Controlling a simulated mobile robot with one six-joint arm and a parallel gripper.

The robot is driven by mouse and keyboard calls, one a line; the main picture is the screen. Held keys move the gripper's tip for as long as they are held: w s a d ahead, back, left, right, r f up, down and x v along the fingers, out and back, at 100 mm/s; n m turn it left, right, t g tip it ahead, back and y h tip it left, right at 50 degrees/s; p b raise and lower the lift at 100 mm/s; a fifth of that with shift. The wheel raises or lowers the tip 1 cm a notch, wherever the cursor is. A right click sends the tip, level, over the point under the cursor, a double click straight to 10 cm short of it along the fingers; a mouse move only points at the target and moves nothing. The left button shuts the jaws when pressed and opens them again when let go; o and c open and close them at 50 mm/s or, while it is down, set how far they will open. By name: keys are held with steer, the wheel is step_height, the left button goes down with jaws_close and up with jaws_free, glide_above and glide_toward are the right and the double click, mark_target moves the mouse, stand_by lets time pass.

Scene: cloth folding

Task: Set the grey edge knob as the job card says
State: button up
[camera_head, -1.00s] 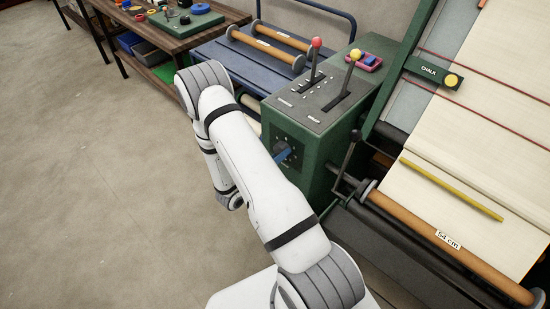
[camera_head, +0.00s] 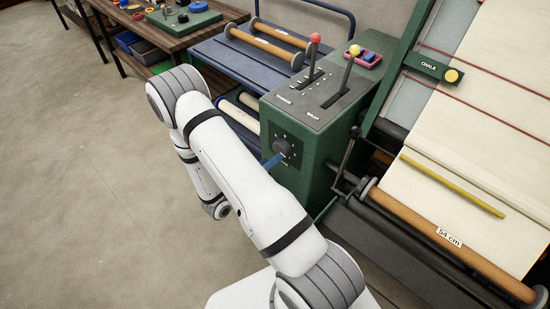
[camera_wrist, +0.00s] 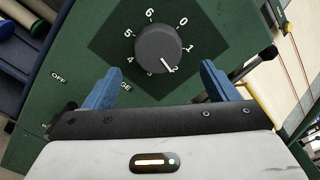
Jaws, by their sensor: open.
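The grey edge knob (camera_wrist: 158,48) is on the dark dial plate of a green machine cabinet. In the wrist view its white pointer line aims to the lower right, between the visible 1 and 3. The marks 0, 4, 5 and 6 also show; no 2 is readable. The knob shows in the head view too (camera_head: 282,148). My gripper (camera_wrist: 161,68) is open, its two blue fingers apart below and either side of the knob, with nothing between them. A label ending in "GE" is partly hidden by the left finger. No job card is readable.
Two levers with red (camera_head: 315,38) and yellow (camera_head: 354,50) tops stand on the cabinet. A blue trolley with wooden rollers (camera_head: 265,45) is behind. A cloth machine with a roller labelled 54 cm (camera_head: 449,237) is at right. The floor (camera_head: 80,170) at left is clear.

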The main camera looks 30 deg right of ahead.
steer(key=shift+v, duration=1.45)
steer(key=s+d+r+m+g+y, duration=0.1)
steer(key=s+r+m+g+y, duration=0.2)
steer(key=s+r+m+g, duration=0.35)
steer(key=s+d+r+m+g+y, duration=0.1)
steer(key=s+r+m+g+y, duration=0.25)
steer(key=r+m, duration=0.6)
steer(key=s+a+r+m+t+y, duration=0.6)
steer(key=a+r+m+y, duration=0.3)
steer(key=m, duration=0.7)
steer(key=shift+a+r+t+y, duration=0.35)
steer(key=shift+r+t+y, duration=0.05)
steer(key=shift+r+y, duration=0.4)
